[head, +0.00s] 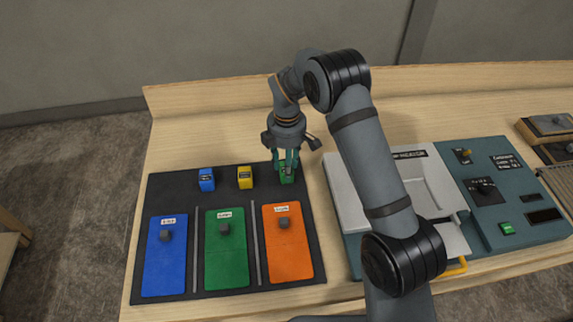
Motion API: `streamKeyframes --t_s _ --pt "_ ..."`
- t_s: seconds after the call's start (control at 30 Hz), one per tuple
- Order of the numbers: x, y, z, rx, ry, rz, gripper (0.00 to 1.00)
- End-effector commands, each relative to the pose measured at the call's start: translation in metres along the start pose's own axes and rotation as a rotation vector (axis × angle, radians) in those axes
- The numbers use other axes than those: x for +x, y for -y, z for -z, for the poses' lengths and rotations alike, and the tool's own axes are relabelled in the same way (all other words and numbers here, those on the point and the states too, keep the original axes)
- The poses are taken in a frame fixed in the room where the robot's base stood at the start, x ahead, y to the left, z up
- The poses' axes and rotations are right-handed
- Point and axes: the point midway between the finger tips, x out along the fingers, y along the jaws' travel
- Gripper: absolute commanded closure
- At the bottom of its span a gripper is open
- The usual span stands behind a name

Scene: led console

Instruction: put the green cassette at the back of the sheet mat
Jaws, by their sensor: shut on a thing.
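The green cassette (286,178) is at the back right of the dark sheet mat (190,289), to the right of a yellow cassette. My gripper (288,164) points down over it and is shut on it. The fingers partly cover the cassette's upper end. It looks to be at mat level, but I cannot tell whether it rests on the mat or is held just above it.
On the mat's back strip stand a blue cassette (206,179) and the yellow cassette (245,177). In front lie blue (165,270), green (226,268) and orange (289,258) sheets, each with a dark block. A console (520,196) stands at right, partly behind my arm.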

Motion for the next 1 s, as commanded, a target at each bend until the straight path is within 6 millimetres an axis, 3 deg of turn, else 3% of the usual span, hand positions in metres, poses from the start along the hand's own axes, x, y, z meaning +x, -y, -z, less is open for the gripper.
streamKeyframes --t_s 0.33,0.67,0.83,1.0 --pt "0.001 0.000 0.000 0.000 0.000 0.000 0.45" --pt "-0.003 0.000 0.000 0.000 0.000 0.000 0.44" --pt "-0.021 -0.002 0.000 0.000 -0.001 -0.005 0.44" --pt "-0.058 -0.002 0.001 0.000 -0.002 -0.007 0.44"
